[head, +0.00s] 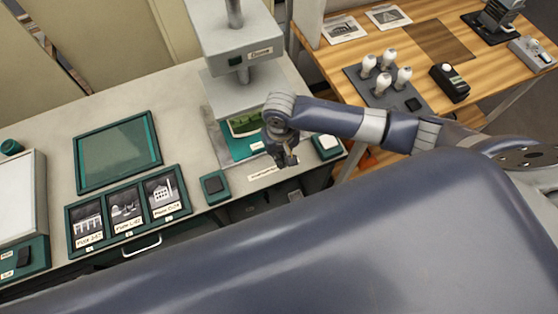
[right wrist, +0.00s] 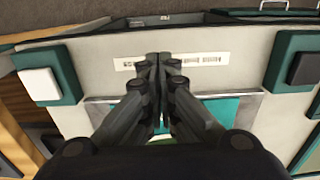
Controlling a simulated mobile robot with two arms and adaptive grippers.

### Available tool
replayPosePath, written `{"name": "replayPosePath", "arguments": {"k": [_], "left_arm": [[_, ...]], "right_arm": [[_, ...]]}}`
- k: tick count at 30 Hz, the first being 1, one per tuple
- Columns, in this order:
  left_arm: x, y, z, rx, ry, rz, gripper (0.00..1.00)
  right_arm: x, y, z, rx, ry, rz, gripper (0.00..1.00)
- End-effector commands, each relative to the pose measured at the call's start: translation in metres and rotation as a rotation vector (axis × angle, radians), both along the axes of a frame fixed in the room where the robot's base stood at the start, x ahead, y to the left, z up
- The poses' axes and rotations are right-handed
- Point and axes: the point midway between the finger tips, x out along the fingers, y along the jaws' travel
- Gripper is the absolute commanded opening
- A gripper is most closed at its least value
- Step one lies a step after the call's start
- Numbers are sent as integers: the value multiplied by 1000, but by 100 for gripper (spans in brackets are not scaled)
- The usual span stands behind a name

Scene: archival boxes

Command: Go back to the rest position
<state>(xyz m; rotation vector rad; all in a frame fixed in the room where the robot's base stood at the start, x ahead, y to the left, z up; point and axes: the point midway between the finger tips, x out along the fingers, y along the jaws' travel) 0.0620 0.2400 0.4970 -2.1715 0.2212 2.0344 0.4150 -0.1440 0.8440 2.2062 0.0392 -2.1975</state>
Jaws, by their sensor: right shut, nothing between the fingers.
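My right gripper (head: 287,160) is at the front edge of the light bench, in front of the grey press-like machine (head: 235,45). In the right wrist view my right gripper (right wrist: 163,58) has its fingers together with nothing between them. It hangs over the bench top near a white printed label strip (right wrist: 205,60). The label (head: 264,174) also shows in the head view, just left of the gripper. My left gripper is not in either view.
A button box with a white button (head: 327,142) sits right of the gripper, one with a dark button (head: 214,185) left. A rack of three photo plates (head: 125,209) and an empty green tray (head: 118,151) lie further left. A wooden table (head: 440,42) with bulbs stands at right.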

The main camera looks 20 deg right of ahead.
Motion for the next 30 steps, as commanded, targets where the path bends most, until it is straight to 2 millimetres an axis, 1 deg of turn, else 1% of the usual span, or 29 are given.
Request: {"name": "replayPosePath", "arguments": {"k": [2,4,9,12,14,20,23,27,30], "left_arm": [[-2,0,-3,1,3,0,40],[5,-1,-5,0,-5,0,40],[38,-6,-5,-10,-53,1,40],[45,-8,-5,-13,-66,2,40],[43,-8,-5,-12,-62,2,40],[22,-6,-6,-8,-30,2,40],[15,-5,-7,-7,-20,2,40],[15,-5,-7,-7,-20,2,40],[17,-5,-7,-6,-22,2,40]], "right_arm": [[1,-1,14,0,-6,1,0],[1,0,28,0,-5,-1,0],[1,0,51,0,-4,0,0],[0,0,58,-1,-2,0,0],[0,0,60,-1,-2,-1,0],[0,1,61,1,-2,1,0],[-6,10,59,24,-8,26,0],[-25,38,57,106,-44,108,0],[-40,59,59,178,-95,167,0]]}}
